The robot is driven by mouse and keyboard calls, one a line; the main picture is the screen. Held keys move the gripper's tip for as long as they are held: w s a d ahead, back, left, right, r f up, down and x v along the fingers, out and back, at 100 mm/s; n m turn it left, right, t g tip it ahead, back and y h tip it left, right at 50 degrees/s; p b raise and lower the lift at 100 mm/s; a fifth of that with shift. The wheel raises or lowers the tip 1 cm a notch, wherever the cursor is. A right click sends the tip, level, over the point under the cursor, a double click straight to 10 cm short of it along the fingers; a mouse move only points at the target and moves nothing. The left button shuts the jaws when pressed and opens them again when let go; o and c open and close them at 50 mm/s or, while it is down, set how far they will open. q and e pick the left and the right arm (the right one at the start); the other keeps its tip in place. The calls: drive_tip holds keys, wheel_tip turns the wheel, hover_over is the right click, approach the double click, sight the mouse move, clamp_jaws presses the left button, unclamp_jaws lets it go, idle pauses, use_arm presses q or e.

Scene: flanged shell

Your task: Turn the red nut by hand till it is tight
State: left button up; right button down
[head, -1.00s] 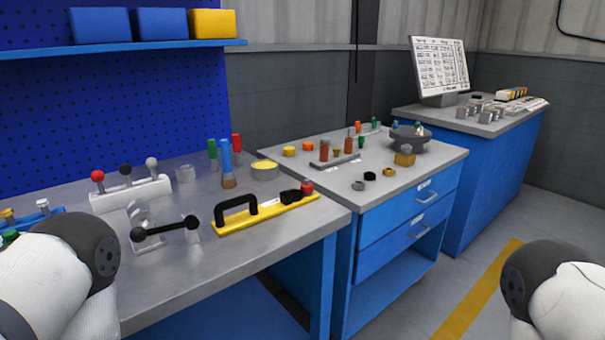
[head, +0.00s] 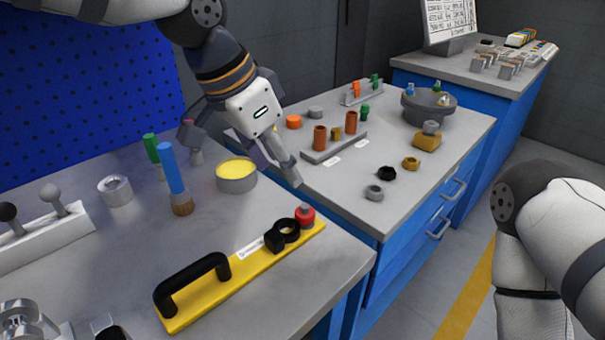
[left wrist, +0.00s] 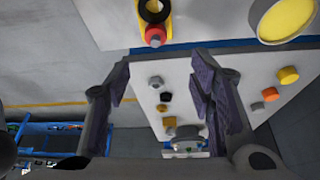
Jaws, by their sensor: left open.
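The red nut (head: 305,214) sits at the right end of the yellow plate (head: 205,303), beside a black ring (head: 287,229). In the left wrist view the red nut (left wrist: 155,34) is at the top, beyond the fingertips. A small pale tip shows at its end there. My left gripper (head: 265,158) is open and empty, above the bench and behind the nut in the head view. It is apart from the nut. In the left wrist view its two fingers (left wrist: 161,82) are spread. My right arm shows at the right edge; its gripper is not in view.
A yellow-topped tin (head: 237,176) and a blue-handled brush (head: 174,180) stand behind the plate. A black handle (head: 193,280) rises from the plate. A second bench holds loose rings, a rack of orange cylinders (head: 320,138) and a grey bowl (head: 428,107). Bare bench surrounds the plate.

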use_arm(q)
approach(303, 212)
drive_tip(key=shift+s+b+x, duration=0.25)
drive_tip(key=shift+b+x, duration=0.05)
drive_tip(key=shift+x, duration=0.8)
drive_tip(key=x, duration=0.5)
drive_tip(key=shift+w+f+b, duration=0.2)
drive_tip(key=shift+f+b, duration=0.05)
drive_tip(key=shift+b, duration=0.05)
drive_tip(key=shift+w+d+f, duration=0.2)
drive_tip(key=shift+d+f, duration=0.1)
drive_tip(key=shift+f, duration=0.2)
use_arm(e)
drive_tip(key=shift+s+f+g, duration=0.15)
drive_tip(key=shift+s+f, duration=0.25)
drive_tip(key=shift+s, duration=0.25)
drive_tip(key=shift+s+f+g, duration=0.15)
drive_tip(key=shift+s+f, duration=0.2)
drive_tip(key=shift+s, duration=0.25)
use_arm(q)
drive_tip(key=shift+c, duration=0.3)
drive_tip(key=c, duration=1.1)
